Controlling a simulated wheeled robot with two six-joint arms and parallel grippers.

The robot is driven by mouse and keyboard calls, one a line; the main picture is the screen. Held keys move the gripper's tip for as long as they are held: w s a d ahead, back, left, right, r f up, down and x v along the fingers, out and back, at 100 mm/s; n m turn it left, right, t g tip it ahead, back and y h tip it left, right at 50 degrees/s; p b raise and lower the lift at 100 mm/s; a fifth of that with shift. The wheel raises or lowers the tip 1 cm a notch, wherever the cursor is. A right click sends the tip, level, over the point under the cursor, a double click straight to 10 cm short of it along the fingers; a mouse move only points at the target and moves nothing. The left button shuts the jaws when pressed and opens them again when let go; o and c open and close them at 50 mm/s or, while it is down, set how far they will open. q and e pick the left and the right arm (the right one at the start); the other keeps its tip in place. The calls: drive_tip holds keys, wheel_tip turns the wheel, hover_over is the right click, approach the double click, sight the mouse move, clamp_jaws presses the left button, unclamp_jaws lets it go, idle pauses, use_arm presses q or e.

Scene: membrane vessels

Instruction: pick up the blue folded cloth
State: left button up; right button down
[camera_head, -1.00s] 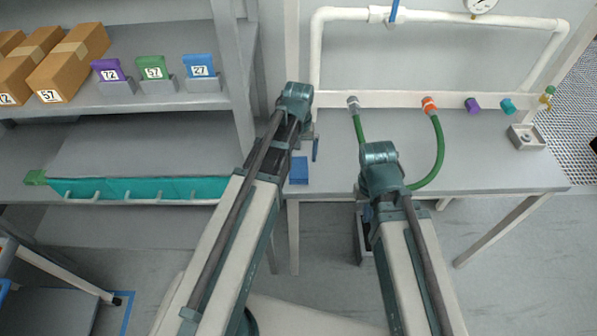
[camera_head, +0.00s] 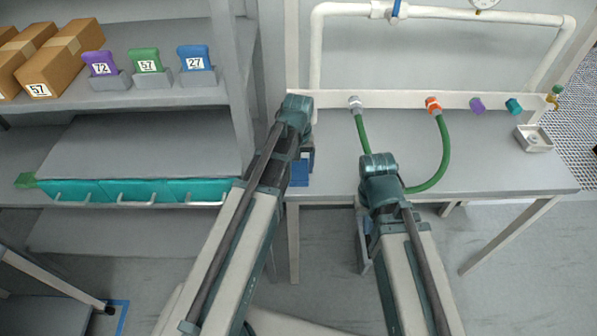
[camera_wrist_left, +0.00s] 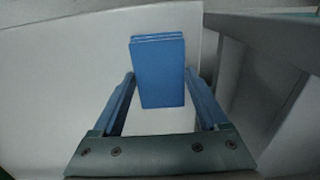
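The blue folded cloth (camera_head: 299,174) lies at the left end of the grey bench, near its front edge. It is partly hidden by my left arm in the head view. In the left wrist view the cloth (camera_wrist_left: 158,72) is a stacked blue block ahead of and partly between the fingertips of my left gripper (camera_wrist_left: 160,85). The left gripper is open, with a gap on both sides of the cloth. My right gripper (camera_head: 363,245) hangs in front of the bench edge, mostly hidden behind its own arm, so its opening does not show.
A shelf post (camera_head: 235,80) stands just left of the cloth. The bench (camera_head: 480,160) carries green hoses (camera_head: 443,150) on a white pipe rail and a small tray (camera_head: 534,138) at the right. A shelf with boxes (camera_head: 63,62) and numbered blocks is at the left.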

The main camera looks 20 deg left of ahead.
use_arm(q)
drive_tip(key=c, duration=0.4)
